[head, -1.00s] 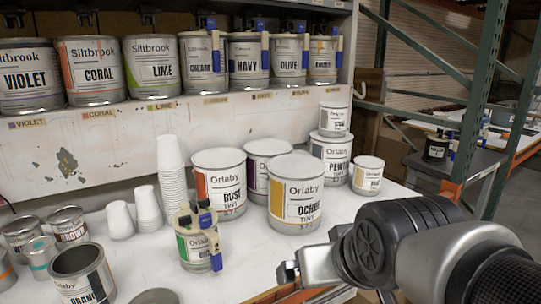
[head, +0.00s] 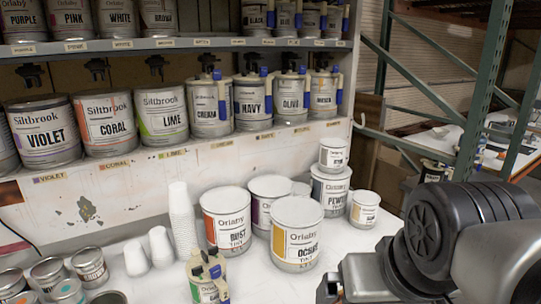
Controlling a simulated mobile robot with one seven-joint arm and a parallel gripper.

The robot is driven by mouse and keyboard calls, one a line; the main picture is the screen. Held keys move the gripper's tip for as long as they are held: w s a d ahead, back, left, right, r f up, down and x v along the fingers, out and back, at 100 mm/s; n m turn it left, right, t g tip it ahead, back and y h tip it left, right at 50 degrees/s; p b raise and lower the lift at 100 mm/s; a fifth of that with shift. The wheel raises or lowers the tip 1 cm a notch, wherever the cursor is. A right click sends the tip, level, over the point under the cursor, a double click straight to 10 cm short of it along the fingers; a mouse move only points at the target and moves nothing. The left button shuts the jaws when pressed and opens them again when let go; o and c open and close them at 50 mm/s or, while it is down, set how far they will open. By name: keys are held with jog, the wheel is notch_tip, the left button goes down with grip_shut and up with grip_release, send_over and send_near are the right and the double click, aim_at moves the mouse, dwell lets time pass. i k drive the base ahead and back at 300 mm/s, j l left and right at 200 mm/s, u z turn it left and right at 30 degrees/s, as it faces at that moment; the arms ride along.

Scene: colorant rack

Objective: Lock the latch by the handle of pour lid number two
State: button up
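Several cans carry pour lids with upright blue-and-cream handles, and I cannot read a number on any lid. A small can with a pour lid (head: 208,268) stands on the white counter, partly cut off by the bottom edge. On the middle shelf, pour lids sit on the Cream (head: 210,112), Navy (head: 252,103), Olive (head: 291,98) and Amber (head: 322,92) cans. Their latches are too small to tell open from locked. The end of my arm with my gripper (head: 332,289) is at the lower right, apart from all cans. Its fingers are not clearly visible.
Rust (head: 226,222) and Ochre (head: 297,236) cans stand mid-counter, with paper cup stacks (head: 182,214) to the left. Violet (head: 42,132), Coral (head: 104,122) and Lime (head: 160,116) cans line the middle shelf. A green rack post (head: 487,100) rises at right.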

aim_at(197, 272)
jog(key=k+u, duration=0.1)
jog(key=u, duration=0.95)
jog(key=l, duration=0.1)
jog(key=i+l+u, duration=0.35)
jog(key=i+l, duration=0.05)
jog(key=i, duration=0.1)
